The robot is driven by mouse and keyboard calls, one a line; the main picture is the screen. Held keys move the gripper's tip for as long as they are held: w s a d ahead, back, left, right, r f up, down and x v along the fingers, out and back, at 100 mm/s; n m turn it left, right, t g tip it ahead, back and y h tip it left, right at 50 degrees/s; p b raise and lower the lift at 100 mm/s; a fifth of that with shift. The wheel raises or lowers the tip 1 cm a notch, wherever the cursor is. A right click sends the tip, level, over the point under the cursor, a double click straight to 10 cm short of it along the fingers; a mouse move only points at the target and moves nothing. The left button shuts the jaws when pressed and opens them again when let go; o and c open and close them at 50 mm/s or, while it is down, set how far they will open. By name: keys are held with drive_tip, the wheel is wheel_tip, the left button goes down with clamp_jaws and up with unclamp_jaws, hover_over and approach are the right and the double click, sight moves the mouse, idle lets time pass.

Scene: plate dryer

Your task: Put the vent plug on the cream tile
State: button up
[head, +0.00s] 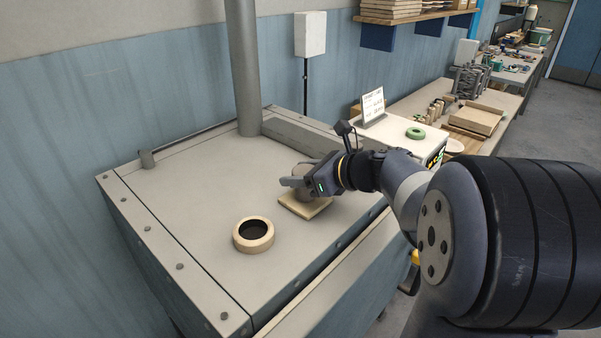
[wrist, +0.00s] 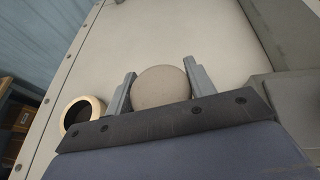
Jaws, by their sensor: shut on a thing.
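The vent plug is a round, grey-beige piece (wrist: 160,86), seen from above between my two fingers in the wrist view. My gripper (wrist: 159,72) is shut on it, one finger on each side. In the head view my gripper (head: 297,176) is over the cream tile (head: 306,209), a flat square slab on the dryer top. The plug (head: 303,189) is partly hidden by the fingers there. It is over the tile, on it or very close above; I cannot tell which. The tile is hidden in the wrist view.
A cream ring with a dark open hole (head: 254,235) is on the dryer top, left of the tile. A grey vertical pipe (head: 243,70) stands at the back. A bench with a green ring (head: 415,133) and a sign (head: 372,106) is to the right.

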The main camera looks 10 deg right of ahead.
drive_tip(key=o, duration=1)
drive_tip(key=shift+o, duration=0.2)
drive_tip(key=shift+r, duration=0.1)
drive_tip(key=shift+s+d+r, duration=0.1)
drive_tip(key=b+v, duration=0.1)
drive_tip(key=v, duration=1)
drive_tip(key=shift+s+d+r, duration=0.2)
drive_tip(key=shift+s+r, duration=0.05)
